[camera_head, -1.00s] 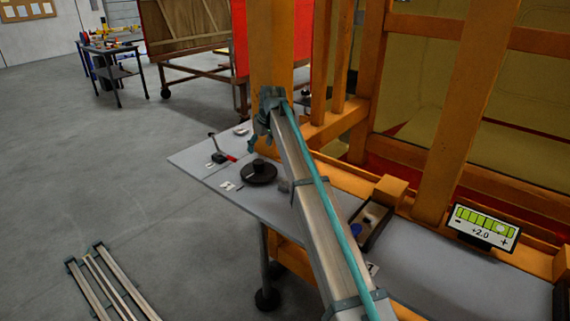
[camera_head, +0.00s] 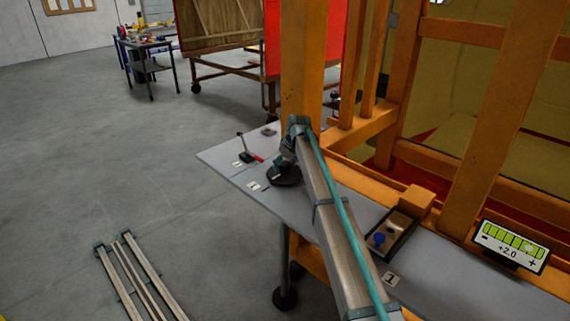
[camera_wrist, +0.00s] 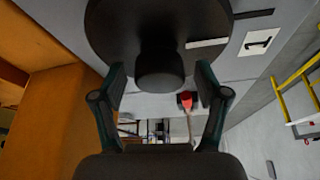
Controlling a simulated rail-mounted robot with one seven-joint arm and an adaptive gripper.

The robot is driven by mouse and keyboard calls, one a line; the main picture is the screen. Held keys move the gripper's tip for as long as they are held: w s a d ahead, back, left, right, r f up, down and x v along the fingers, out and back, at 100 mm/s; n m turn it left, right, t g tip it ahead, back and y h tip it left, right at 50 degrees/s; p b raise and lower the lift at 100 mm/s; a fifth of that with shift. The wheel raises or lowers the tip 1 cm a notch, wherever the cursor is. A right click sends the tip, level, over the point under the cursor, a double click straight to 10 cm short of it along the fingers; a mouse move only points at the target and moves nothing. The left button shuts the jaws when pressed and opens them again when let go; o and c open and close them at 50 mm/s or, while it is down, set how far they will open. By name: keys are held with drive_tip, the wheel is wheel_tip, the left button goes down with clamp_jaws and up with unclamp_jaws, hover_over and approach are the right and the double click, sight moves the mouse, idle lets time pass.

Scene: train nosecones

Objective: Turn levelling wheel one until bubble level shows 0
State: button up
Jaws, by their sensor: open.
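Levelling wheel one is a dark disc (camera_head: 284,177) on the grey table, partly hidden by my gripper in the head view. In the wrist view its black disc (camera_wrist: 115,28) fills the top, with a round knob (camera_wrist: 160,68) standing out from it and a "1" label (camera_wrist: 258,42) beside it. My gripper (camera_wrist: 160,78) is open, with one finger on each side of the knob and a visible gap on both sides. The head view shows my gripper (camera_head: 286,160) at the wheel. The bubble level (camera_head: 511,245) reads +2.0, its bubble towards the plus end.
A red-handled lever (camera_head: 250,150) stands behind the wheel. Orange frame posts (camera_head: 303,60) rise close to the arm. Open floor lies left.

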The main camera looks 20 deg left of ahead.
drive_tip(key=shift+c, duration=0.2)
clamp_jaws()
idle(0.3)
